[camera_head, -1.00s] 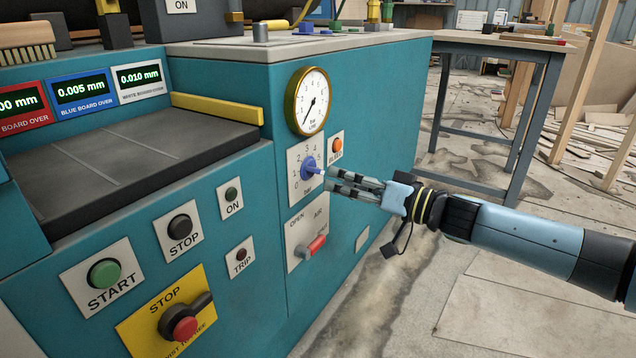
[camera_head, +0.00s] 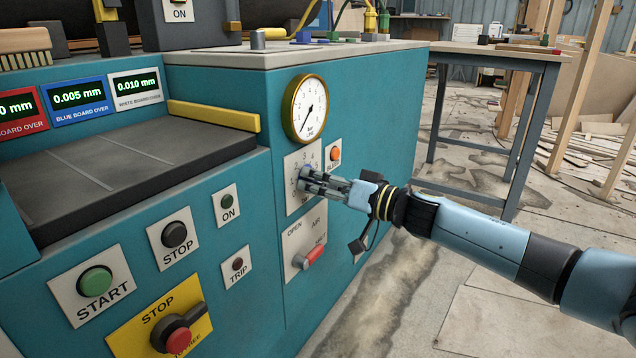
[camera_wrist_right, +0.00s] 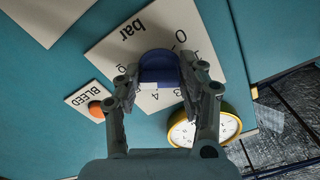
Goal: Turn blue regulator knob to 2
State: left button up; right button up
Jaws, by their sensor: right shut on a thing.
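The blue regulator knob (camera_wrist_right: 158,68) sits on a white numbered plate (camera_wrist_right: 118,48) marked "bar" in the right wrist view. In the head view the plate (camera_head: 292,197) is on the teal machine's side, and the knob is mostly hidden behind my fingers. My right gripper (camera_head: 312,181) reaches the knob from the right. In the right wrist view my right gripper (camera_wrist_right: 160,82) has one finger on each side of the knob and is shut on it. The number the knob points to cannot be read. My left gripper is not in view.
A brass-rimmed gauge (camera_head: 309,108) sits above the plate. An orange BLEED button (camera_head: 334,154) is right of it. A red-handled AIR valve (camera_head: 308,257) is just below. START (camera_head: 95,281) and STOP (camera_head: 174,234) buttons are to the left.

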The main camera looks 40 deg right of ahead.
jog(key=c, duration=0.3)
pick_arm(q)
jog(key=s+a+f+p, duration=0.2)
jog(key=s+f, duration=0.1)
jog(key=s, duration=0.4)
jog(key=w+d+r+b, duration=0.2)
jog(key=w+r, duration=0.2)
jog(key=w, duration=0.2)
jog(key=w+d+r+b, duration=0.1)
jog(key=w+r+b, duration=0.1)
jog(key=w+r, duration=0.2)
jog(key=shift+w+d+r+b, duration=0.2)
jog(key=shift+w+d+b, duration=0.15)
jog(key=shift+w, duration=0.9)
pick_arm(e)
jog(key=shift+d+r+n, duration=0.1)
jog(key=shift+d+n, duration=0.05)
jog(key=shift+n, duration=7.85)
jog(key=shift+d+r+n, duration=0.1)
jog(key=shift+d+n, duration=0.05)
jog(key=shift+n, duration=7.85)
